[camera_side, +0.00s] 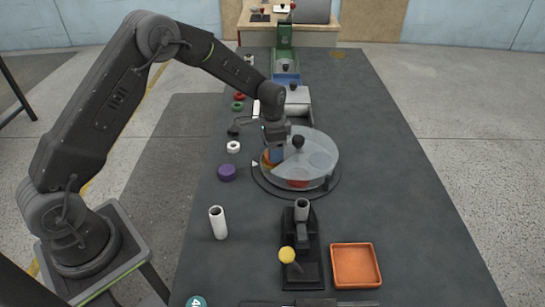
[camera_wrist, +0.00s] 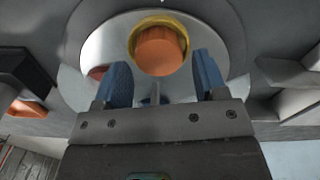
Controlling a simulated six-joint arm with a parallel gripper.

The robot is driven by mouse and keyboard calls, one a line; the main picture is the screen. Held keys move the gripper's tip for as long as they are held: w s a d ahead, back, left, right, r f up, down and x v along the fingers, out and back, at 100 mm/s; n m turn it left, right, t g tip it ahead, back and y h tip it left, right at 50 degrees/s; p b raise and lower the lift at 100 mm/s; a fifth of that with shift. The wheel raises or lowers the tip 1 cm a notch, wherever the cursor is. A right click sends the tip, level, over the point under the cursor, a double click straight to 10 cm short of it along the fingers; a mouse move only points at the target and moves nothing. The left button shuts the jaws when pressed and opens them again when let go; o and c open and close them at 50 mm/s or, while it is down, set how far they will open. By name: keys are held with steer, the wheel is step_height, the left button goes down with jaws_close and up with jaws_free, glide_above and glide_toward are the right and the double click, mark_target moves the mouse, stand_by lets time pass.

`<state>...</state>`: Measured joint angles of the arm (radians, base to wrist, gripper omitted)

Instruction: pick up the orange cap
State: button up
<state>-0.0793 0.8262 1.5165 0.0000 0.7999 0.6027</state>
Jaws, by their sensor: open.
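The orange cap (camera_wrist: 160,50) is round and sits inside a yellow-rimmed opening of the round dish (camera_wrist: 103,40) in the wrist view. In the side view, an orange part (camera_side: 267,160) shows at the left of the dish (camera_side: 318,158), partly hidden by my gripper (camera_side: 276,153). My gripper points down over the dish's left side. In the wrist view its blue fingers (camera_wrist: 160,68) are apart, one to each side of the cap's lower part, with nothing held. Whether the fingertips are level with the cap, I cannot tell.
A black knob (camera_side: 298,142) stands on the dish's clear lid. A purple cap (camera_side: 227,172), a white ring (camera_side: 233,147) and a white tube (camera_side: 218,222) lie left. A black fixture (camera_side: 301,245) and an orange tray (camera_side: 356,265) are in front. The table's right side is clear.

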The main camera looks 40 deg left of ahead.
steer(key=shift+f, duration=0.9)
steer(key=c, duration=0.7)
steer(key=shift+r, duration=0.15)
